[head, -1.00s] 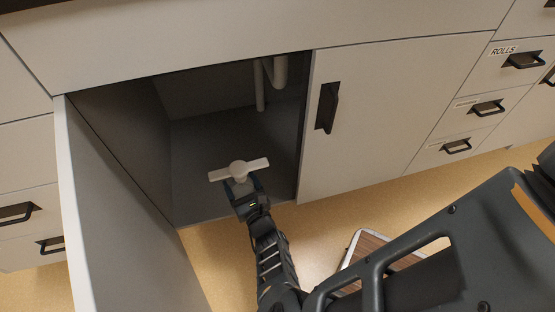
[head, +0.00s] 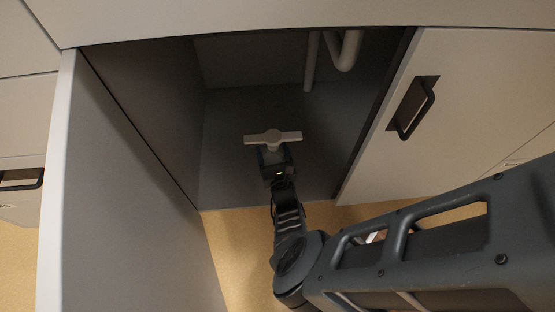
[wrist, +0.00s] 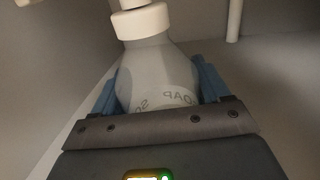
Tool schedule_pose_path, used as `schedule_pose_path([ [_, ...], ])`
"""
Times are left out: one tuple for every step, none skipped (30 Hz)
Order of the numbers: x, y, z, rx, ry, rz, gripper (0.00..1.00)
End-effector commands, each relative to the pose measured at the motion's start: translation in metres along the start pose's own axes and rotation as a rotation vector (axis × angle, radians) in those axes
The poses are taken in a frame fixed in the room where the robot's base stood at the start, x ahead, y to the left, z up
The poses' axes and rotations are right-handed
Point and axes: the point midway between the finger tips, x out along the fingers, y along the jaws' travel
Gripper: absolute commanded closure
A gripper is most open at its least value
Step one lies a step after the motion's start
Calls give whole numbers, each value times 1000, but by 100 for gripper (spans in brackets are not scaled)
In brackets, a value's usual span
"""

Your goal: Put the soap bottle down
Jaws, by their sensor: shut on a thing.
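The soap bottle (wrist: 157,78) is a pale, translucent bottle with a white collar and the word SOAP on its side.
The open cabinet door (head: 110,190) stands at the left. A closed door with a dark handle (head: 411,108) is at the right. White pipes (head: 347,50) hang at the back of the cabinet. The cabinet floor around the bottle is clear.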

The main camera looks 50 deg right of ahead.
Motion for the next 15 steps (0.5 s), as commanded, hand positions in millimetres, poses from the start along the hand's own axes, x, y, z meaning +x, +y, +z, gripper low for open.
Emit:
schedule_pose_path([
  [1, 1, -4, 1, -3, 1, 79],
  [1, 1, -5, 1, -3, 1, 79],
  [0, 1, -8, 1, -2, 0, 79],
  [0, 0, -12, 0, -2, 0, 79],
  [0, 0, -16, 0, -1, -1, 79],
  [0, 0, -23, 1, 0, 0, 79],
  [0, -1, -28, 0, 0, 0, 79],
  [0, -1, -32, 0, -1, 0, 79],
  [1, 0, -36, 0, -2, 0, 79],
  [1, 0, -39, 1, -2, 0, 79],
  [0, 0, -42, 1, -2, 0, 79],
  [0, 0, -44, 1, -2, 0, 79],
  [0, 0, -45, 0, -2, 0, 79],
  [0, 0, -46, 0, -2, 0, 79],
  [0, 0, -46, -1, -2, 1, 79],
])
